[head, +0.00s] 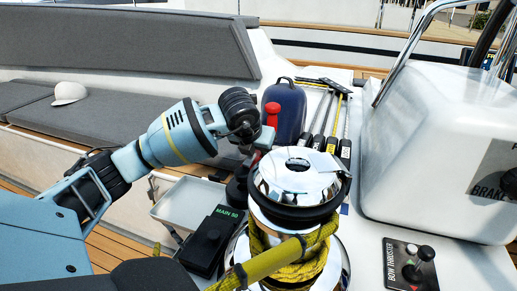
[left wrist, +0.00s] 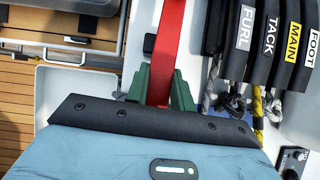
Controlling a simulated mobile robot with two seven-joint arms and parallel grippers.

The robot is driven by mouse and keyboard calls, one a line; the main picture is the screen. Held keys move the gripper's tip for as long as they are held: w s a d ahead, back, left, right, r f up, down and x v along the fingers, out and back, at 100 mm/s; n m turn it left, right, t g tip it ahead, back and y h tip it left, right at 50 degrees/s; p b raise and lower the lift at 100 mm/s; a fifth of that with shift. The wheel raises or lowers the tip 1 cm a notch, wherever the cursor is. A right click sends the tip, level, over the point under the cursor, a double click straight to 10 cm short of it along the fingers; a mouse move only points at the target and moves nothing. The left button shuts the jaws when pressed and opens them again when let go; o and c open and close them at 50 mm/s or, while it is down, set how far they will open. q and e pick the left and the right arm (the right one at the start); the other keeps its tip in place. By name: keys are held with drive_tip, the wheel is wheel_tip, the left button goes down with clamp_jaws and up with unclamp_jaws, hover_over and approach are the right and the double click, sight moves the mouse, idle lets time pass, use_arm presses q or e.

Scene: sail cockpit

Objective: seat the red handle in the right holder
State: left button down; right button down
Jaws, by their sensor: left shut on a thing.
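The red handle (head: 271,113) stands up beside my left gripper (head: 262,142), behind the chrome winch in the head view. In the left wrist view the red handle (left wrist: 167,45) runs as a flat bar between the green fingers of my left gripper (left wrist: 160,92), which is shut on it. The handle's lower end is hidden by the gripper and the winch in the head view. I cannot clearly make out the right holder in either view. My right gripper is not in view.
The chrome winch (head: 297,176) with yellow rope (head: 296,272) stands close in front of the gripper. A dark blue bag-like object (head: 287,108) and labelled clutch levers (left wrist: 268,45) are close behind. A white tray (head: 181,212) and a MAIN 50 box (head: 211,243) lie left.

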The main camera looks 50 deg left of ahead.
use_arm(q)
drive_tip(key=shift+f+b, duration=0.4)
drive_tip(key=shift+f, duration=0.3)
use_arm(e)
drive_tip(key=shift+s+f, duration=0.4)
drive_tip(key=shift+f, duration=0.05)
use_arm(q)
drive_tip(key=shift+f, duration=0.15)
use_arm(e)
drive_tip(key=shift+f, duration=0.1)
use_arm(q)
drive_tip(key=shift+f, duration=0.1)
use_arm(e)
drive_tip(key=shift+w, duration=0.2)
use_arm(q)
drive_tip(key=shift+f, duration=0.2)
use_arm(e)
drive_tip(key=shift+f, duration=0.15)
use_arm(q)
drive_tip(key=shift+f+b, duration=0.25)
drive_tip(key=shift+b, duration=0.15)
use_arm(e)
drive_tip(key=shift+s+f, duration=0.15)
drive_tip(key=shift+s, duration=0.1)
